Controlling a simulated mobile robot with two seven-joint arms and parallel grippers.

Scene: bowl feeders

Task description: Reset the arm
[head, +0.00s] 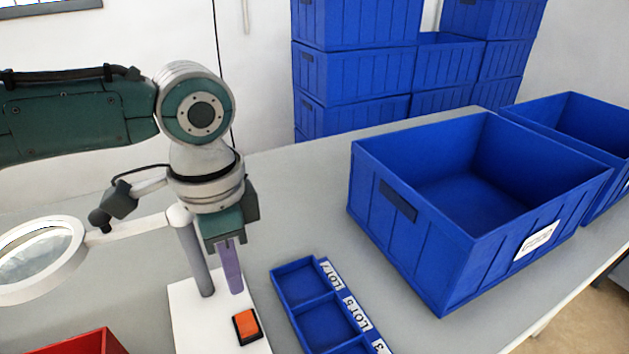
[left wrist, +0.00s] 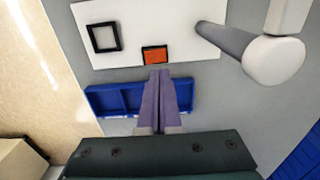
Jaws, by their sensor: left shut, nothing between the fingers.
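My left arm comes in from the left in the head view, with its gripper (head: 233,285) pointing down above a white base plate (head: 190,315). The purple fingers are together with nothing between them. An orange button (head: 246,325) in a black frame lies on the plate, just below the fingertips in the picture. In the left wrist view the shut fingers (left wrist: 158,75) point toward the orange button (left wrist: 154,54); whether they touch it I cannot tell. My right gripper is not in view.
A magnifier lens (head: 40,258) on a grey post (head: 195,255) stands close beside the gripper. A blue compartment tray (head: 297,318) lies to the right. A big blue bin (head: 420,255) stands on the table (head: 300,200). A red bin (head: 95,343) is at lower left.

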